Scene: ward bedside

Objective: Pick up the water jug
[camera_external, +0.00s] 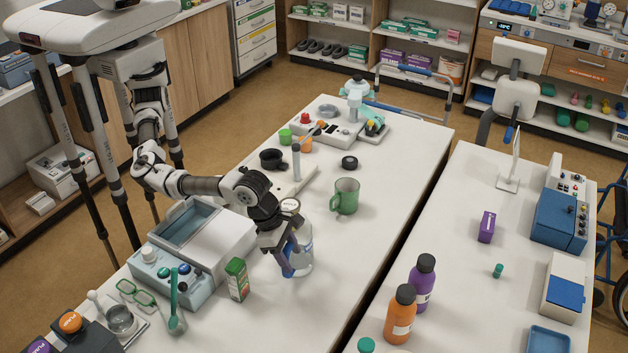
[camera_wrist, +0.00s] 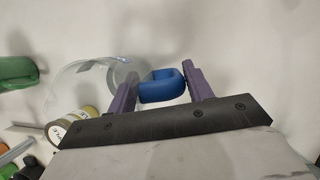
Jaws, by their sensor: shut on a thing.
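The water jug (camera_external: 304,250) is clear with a blue handle (camera_external: 289,268). It is upright on the near white table, right of the green-and-white carton. My gripper (camera_external: 283,258) reaches down over its left side, with its fingers at the handle. In the wrist view, the blue handle (camera_wrist: 162,88) sits between the two purple fingers of my gripper (camera_wrist: 160,76), and the clear body of the jug (camera_wrist: 72,90) shows to the left. My gripper is shut on the handle. I cannot tell whether the jug's base touches the table.
A green mug (camera_external: 345,196) stands behind the jug. The green-and-white carton (camera_external: 237,279) and a blue-grey box (camera_external: 188,236) are to the left. Orange (camera_external: 401,315) and purple (camera_external: 423,284) bottles stand on the right table, across a dark gap. The table right of the jug is clear.

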